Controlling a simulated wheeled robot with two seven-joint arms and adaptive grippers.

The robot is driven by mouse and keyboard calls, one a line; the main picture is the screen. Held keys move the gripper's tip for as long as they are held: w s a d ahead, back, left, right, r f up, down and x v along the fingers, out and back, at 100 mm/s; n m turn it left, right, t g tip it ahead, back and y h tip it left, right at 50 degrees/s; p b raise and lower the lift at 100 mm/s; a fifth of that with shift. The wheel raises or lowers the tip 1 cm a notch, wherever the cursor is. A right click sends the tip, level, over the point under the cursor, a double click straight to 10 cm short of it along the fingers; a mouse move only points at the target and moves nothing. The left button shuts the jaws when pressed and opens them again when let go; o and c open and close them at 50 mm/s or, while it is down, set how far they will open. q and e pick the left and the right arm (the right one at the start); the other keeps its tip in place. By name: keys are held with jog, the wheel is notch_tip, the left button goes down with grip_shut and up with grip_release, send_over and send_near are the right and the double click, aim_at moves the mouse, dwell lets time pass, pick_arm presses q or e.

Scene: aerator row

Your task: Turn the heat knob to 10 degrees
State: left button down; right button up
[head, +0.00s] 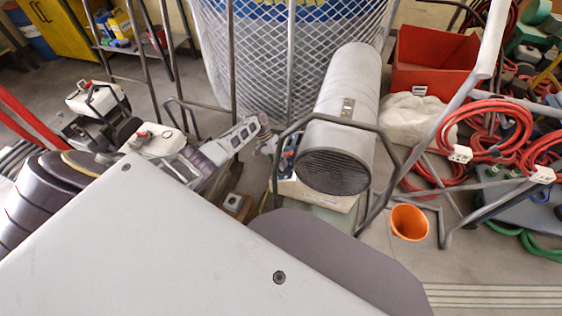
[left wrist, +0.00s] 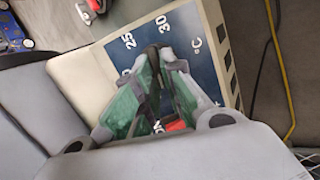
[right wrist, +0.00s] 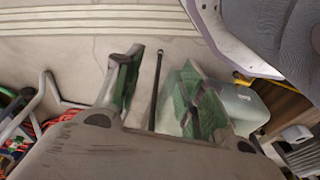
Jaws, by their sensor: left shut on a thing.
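The grey cylindrical heater (head: 345,110) with a dark grille stands in the middle of the head view. Its blue dial panel (left wrist: 125,52), marked 25, 30 and °C, shows in the left wrist view on a cream housing. My left gripper (left wrist: 166,58) is over this panel, its fingers close together and shut on the heat knob. The fingers hide most of the knob and the lower numbers; something red shows between them. In the head view my left gripper (head: 268,143) is at the heater's left side. My right gripper (right wrist: 158,70) is open and empty, above the floor.
A bent metal tube frame surrounds the heater. An orange cup (head: 409,222) stands on the floor to its right. Red coiled hoses (head: 490,130), a red bin (head: 430,60) and a mesh-wrapped drum (head: 270,60) are around it. A thin dark rod (right wrist: 156,85) shows between my right fingers.

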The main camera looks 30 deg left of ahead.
pick_arm(q)
jog(key=n, duration=0.3)
jog(key=shift+a+f+n+h+p, duration=0.1)
jog(key=shift+a+n+h+p, duration=0.1)
jog(key=shift+n+h+p, duration=0.2)
jog(key=n, duration=0.3)
jog(key=shift+s+a+f+n+p, duration=0.15)
jog(key=shift+n+p, duration=0.15)
jog(key=shift+h, duration=0.3)
pick_arm(e)
jog(key=f, duration=0.3)
jog(key=d+f, duration=0.1)
jog(key=f, duration=0.1)
jog(key=shift+s+d, duration=0.1)
jog(key=shift+s, duration=0.2)
jog(key=shift+w+t, duration=0.2)
jog(key=shift+t, duration=0.1)
pick_arm(q)
jog(key=c, duration=1.5)
grip_release()
pick_arm(e)
jog(key=shift+s+r, duration=0.1)
jog(key=shift+s, duration=0.05)
